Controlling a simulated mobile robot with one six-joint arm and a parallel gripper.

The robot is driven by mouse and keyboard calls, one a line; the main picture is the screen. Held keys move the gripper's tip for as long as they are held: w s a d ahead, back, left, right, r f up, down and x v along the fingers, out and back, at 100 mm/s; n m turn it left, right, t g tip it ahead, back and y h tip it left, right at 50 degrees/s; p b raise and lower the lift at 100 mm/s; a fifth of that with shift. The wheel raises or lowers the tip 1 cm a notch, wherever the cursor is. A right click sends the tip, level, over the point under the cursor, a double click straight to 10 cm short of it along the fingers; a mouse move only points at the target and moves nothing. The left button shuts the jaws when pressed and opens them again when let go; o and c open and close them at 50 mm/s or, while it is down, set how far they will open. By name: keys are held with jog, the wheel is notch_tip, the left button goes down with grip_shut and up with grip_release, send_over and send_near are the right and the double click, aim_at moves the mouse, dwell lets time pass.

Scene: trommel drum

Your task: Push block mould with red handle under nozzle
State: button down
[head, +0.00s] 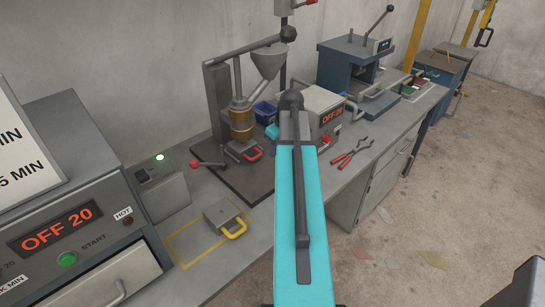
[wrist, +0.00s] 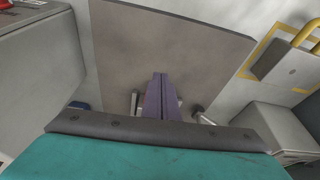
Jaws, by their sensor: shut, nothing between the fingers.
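The block mould with the red handle (head: 242,151) sits on the dark base plate (head: 250,186) of the press in the head view, its red handle toward the right front. It is at the foot of the brass barrel (head: 240,118); I cannot tell whether it is exactly under the nozzle, whose tip is hidden. My gripper (wrist: 161,78) is shut and empty in the wrist view, its fingers over the dark base plate (wrist: 170,45). The red-handled mould is not clearly visible in the wrist view.
A yellow-handled mould (head: 222,215) sits in a yellow outline left of my arm; its handle also shows in the wrist view (wrist: 303,30). A red-knobbed lever (head: 208,164) projects left of the press. A display box (head: 315,110) and red pliers (head: 352,153) lie right.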

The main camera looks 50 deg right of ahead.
jog(key=shift+b+v, duration=0.3)
jog(key=shift+v, duration=1.25)
